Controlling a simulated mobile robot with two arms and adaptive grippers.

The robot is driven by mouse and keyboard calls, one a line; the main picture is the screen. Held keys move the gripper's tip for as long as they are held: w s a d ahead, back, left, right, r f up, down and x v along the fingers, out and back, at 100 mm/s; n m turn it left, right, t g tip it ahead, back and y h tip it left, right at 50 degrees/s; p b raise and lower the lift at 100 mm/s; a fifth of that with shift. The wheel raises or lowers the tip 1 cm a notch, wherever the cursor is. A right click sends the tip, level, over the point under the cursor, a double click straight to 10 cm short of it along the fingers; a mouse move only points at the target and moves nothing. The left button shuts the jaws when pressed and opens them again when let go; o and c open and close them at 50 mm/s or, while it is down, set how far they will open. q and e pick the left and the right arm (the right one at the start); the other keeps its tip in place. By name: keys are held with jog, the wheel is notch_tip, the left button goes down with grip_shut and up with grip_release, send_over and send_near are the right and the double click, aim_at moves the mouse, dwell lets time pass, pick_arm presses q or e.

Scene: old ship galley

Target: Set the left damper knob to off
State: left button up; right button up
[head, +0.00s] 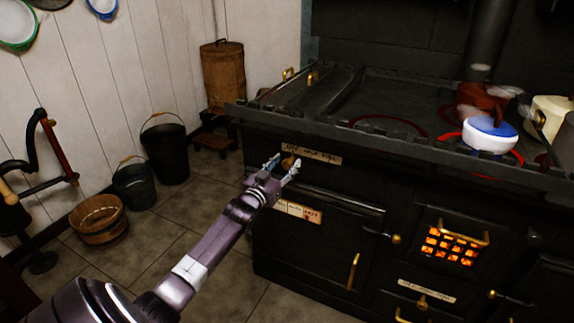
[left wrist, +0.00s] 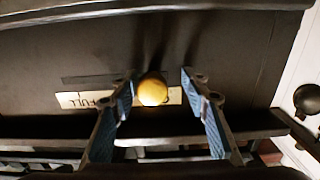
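The left damper knob (head: 288,162) is a small round brass knob on the front of the black stove, just under its top rail. In the left wrist view the knob (left wrist: 152,90) is a yellow ball in front of a pale label strip (left wrist: 85,99), on which "FULL" can be read at the left; the knob hides part of the strip. My left gripper (head: 283,168) is open, with one blue-padded finger on each side of the knob. Gaps show between the knob and both fingers (left wrist: 157,85). The knob's pointer cannot be made out. My right gripper is not in view.
The stove rail (head: 390,148) juts out above the knob. Below are another label (head: 299,211), an oven door with a brass handle (head: 353,271) and a glowing grate (head: 450,246). A blue-white pot (head: 489,135) stands on top. Buckets (head: 165,150) stand on the floor at left.

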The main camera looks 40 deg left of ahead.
pick_arm(q)
jog(key=shift+d, duration=0.2)
jog(key=shift+s+d, duration=0.1)
jog(key=shift+s, duration=0.2)
jog(key=v, duration=1.1)
jog(key=shift+s, duration=0.2)
jog(key=shift+f, duration=0.1)
